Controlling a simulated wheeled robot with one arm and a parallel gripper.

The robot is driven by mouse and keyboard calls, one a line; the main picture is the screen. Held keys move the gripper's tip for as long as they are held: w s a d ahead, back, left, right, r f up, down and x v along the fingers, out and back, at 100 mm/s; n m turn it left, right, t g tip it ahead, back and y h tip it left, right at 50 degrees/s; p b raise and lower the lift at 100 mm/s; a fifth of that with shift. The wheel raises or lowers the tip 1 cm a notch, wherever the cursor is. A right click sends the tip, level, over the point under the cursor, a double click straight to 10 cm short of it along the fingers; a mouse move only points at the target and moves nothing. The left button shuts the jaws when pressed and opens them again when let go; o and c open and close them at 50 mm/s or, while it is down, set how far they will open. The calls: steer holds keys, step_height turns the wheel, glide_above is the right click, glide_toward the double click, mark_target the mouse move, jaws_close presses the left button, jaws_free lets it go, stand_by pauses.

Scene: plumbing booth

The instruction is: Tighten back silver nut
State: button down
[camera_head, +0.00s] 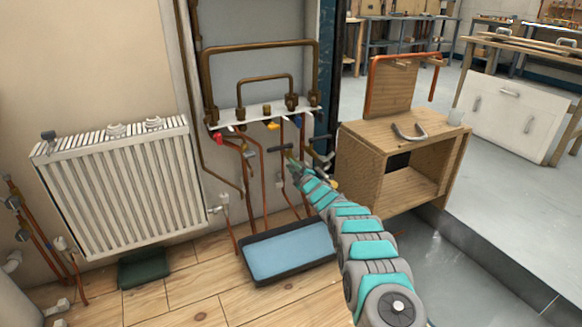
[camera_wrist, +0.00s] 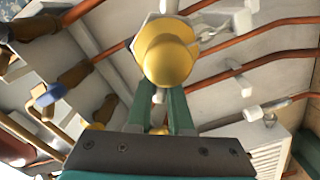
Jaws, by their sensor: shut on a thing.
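The yellow end covers the fingertips and most of the nut, so the exact contact is hidden. In the head view my gripper (camera_head: 294,170) is among the pipes below the white manifold rail (camera_head: 250,114). The nut is too small to make out there.
Copper pipes (camera_head: 264,170) run down the wall around my gripper. A white radiator (camera_head: 122,190) hangs at the left. A blue tray (camera_head: 287,250) lies on the floor below, and a wooden cabinet (camera_head: 435,150) stands to the right. A blue-handled valve (camera_wrist: 48,95) shows in the wrist view.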

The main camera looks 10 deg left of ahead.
steer(key=shift+w+d+r+m, duration=0.1)
steer(key=shift+d+m, duration=0.05)
steer(key=shift+m, duration=0.35)
steer(key=c, duration=0.8)
jaws_free()
steer(key=v, duration=0.7)
steer(key=shift+s+d, duration=0.2)
steer(key=shift+s, duration=0.15)
